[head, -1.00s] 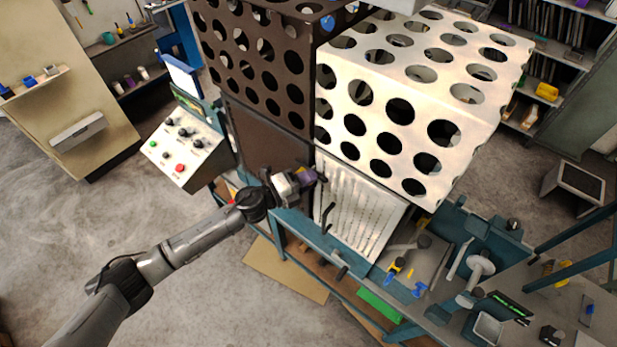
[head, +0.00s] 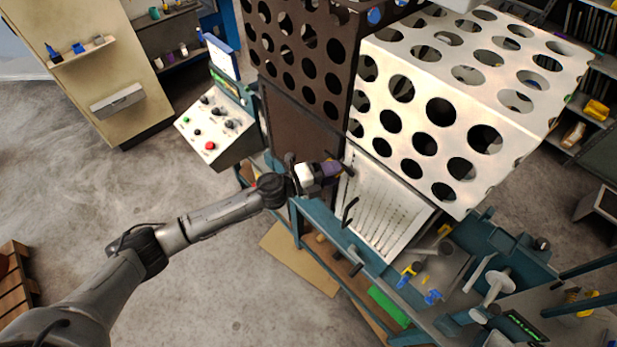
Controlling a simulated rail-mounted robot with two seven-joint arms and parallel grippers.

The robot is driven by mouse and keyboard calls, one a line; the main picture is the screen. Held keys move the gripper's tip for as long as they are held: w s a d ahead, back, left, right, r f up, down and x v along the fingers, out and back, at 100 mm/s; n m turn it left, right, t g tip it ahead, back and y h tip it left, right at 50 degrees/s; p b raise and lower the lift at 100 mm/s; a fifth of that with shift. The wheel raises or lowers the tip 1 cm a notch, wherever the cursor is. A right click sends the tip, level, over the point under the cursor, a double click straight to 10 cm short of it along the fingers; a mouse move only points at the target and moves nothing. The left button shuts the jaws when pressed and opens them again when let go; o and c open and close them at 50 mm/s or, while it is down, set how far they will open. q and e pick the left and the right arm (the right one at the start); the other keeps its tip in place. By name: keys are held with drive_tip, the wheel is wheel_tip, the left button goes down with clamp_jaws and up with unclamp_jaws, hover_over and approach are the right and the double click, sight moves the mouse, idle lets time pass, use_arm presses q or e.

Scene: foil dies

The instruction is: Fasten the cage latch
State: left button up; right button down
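The cage has a dark brown perforated part (head: 300,75) and a white perforated part (head: 425,95) beside it. Below the white part is a pale slotted panel (head: 385,205). A black handle (head: 349,211) stands at this panel's left edge. A second dark, lever-like piece (head: 347,166) sits higher, near the corner where the two parts meet; I cannot tell which one is the latch. My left gripper (head: 334,170) is at the upper piece, its fingers close to it or touching. Whether the fingers are closed on it is too small to see. My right gripper is out of view.
A control console (head: 218,135) with knobs and a red button stands left of the cage. A blue-green bench frame (head: 325,225) runs below the cage. Yellow and blue clamps (head: 410,272) lie on the bench at right. The floor at left is mostly open.

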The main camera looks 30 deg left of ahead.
use_arm(q)
drive_tip(key=b+v, duration=0.3)
drive_tip(key=v, duration=0.9)
drive_tip(key=shift+s+a+b, duration=0.2)
drive_tip(key=shift+s+b, duration=0.1)
